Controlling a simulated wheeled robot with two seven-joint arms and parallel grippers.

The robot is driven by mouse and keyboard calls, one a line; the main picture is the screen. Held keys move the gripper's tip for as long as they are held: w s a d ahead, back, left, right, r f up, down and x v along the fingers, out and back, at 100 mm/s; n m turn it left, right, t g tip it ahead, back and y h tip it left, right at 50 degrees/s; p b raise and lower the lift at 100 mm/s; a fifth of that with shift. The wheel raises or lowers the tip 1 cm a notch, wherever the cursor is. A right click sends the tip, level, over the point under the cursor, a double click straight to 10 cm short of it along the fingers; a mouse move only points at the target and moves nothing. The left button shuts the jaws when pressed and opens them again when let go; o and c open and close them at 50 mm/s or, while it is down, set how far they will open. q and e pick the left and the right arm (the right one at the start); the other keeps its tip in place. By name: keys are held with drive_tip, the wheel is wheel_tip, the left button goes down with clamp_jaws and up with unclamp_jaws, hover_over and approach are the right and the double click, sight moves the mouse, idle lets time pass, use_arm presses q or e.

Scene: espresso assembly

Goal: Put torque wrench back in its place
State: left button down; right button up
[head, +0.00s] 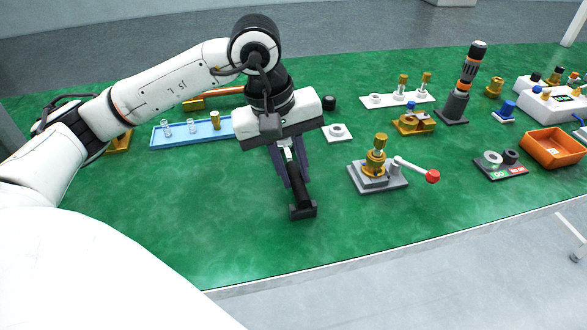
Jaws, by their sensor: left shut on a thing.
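My left gripper (292,180) points down over the middle of the green table, in front of the blue tray. It is shut on a dark tool with a metal upper part, which looks like the torque wrench (302,208). The tool's black end block sticks out below the fingers toward the table's front edge. Its upper part is hidden by the gripper, and I cannot tell whether the block touches the table. An orange bar (215,92) lies behind my left arm near a gold block (193,104), partly hidden. My right gripper is not in view.
A grey fixture (376,178) with a red-knobbed lever stands right of my gripper. The blue tray (185,141) is at left, a white plate (337,133) behind. An upright orange-and-black tool (467,75) and an orange bin (552,146) are at right. The front left table is clear.

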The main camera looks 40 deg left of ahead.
use_arm(q)
drive_tip(key=shift+f+b, duration=0.45)
drive_tip(key=c, duration=1.7)
unclamp_jaws()
drive_tip(key=shift+r, duration=0.1)
drive_tip(key=shift+c, duration=0.2)
drive_tip(key=shift+o, duration=1.1)
drive_tip(key=p+v, duration=0.1)
drive_tip(key=v, duration=0.9)
drive_tip(key=shift+r+p, duration=0.15)
drive_tip(key=shift+p, duration=0.15)
